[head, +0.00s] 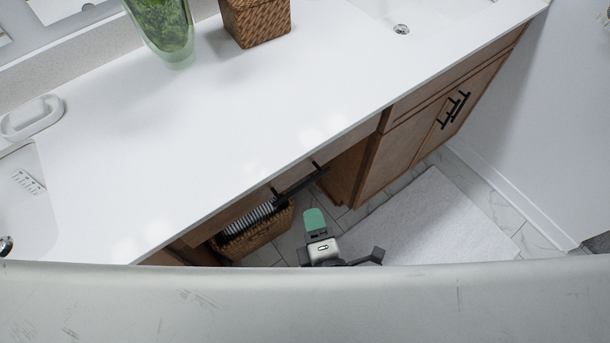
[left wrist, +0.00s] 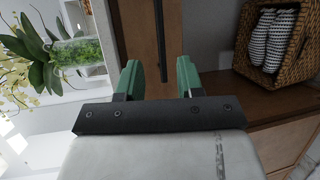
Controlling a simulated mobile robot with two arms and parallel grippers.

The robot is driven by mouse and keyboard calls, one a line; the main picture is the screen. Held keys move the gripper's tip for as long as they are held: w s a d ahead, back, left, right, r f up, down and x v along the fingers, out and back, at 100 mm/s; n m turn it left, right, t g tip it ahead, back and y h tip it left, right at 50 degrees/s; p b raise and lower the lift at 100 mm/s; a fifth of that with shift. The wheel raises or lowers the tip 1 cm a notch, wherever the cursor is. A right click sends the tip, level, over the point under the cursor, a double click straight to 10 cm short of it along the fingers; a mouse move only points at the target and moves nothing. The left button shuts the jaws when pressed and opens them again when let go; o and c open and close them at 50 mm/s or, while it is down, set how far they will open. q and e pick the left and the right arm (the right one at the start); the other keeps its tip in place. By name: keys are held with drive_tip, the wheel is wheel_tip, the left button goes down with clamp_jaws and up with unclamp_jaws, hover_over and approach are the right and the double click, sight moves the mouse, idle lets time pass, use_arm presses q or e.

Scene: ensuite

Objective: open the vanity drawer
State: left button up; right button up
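The vanity drawer (head: 345,147) has a brown wooden front just under the white counter's edge and looks shut. Its black bar handle (head: 300,180) stands out from the front. My left gripper (head: 315,221) is below and slightly right of the handle in the head view, with one green fingertip showing. In the left wrist view, the two green fingers (left wrist: 158,78) are apart and empty. The handle (left wrist: 159,40) appears lengthwise in line with the gap between them, in front of the wooden drawer front (left wrist: 138,35). I cannot tell whether they touch. My right gripper is not in view.
The white counter (head: 210,130) overhangs the drawer. A wicker basket (head: 258,237) with striped rolled towels sits below on the left. A closed cabinet (head: 415,145) with black handles stands to the right. A pale mat (head: 425,220) covers the clear floor.

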sight(302, 185)
use_arm(q)
drive_tip(key=b+x, duration=0.2)
drive_tip(key=x, duration=0.8)
drive_tip(key=shift+w+a+f, duration=0.1)
drive_tip(key=shift+w, duration=0.05)
drive_tip(key=shift+c, duration=0.3)
clamp_jaws()
